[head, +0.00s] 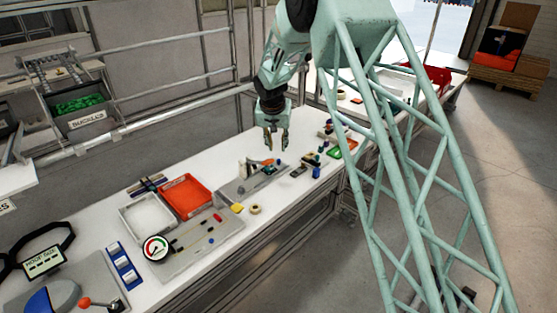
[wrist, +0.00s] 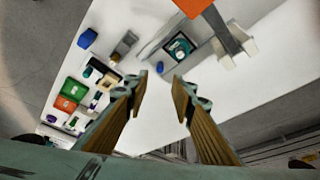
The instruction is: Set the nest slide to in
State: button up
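My gripper (head: 276,146) hangs above the white bench, fingers pointing down, apart and empty. In the wrist view its fingertips (wrist: 160,84) are separated, with bare white bench top between them. A grey plate fixture (head: 238,191) lies on the bench just below and left of the gripper in the head view. It carries a whitish upright block (head: 243,169) and small blue and orange parts. In the wrist view a grey fixture with a dark and teal insert (wrist: 180,47) lies beyond the fingertips. Which part is the nest slide, and its position, I cannot tell.
An orange tray (head: 187,196) and a white tray (head: 147,218) stand left of the fixture. A gauge (head: 155,248) and a grey board (head: 205,240) lie nearer. Small coloured parts and a green tray (wrist: 74,89) sit on the fixture's other side.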

aim_at(279, 160)
jog(key=shift+b+x, duration=0.5)
jog(key=shift+x, duration=4.95)
grip_shut()
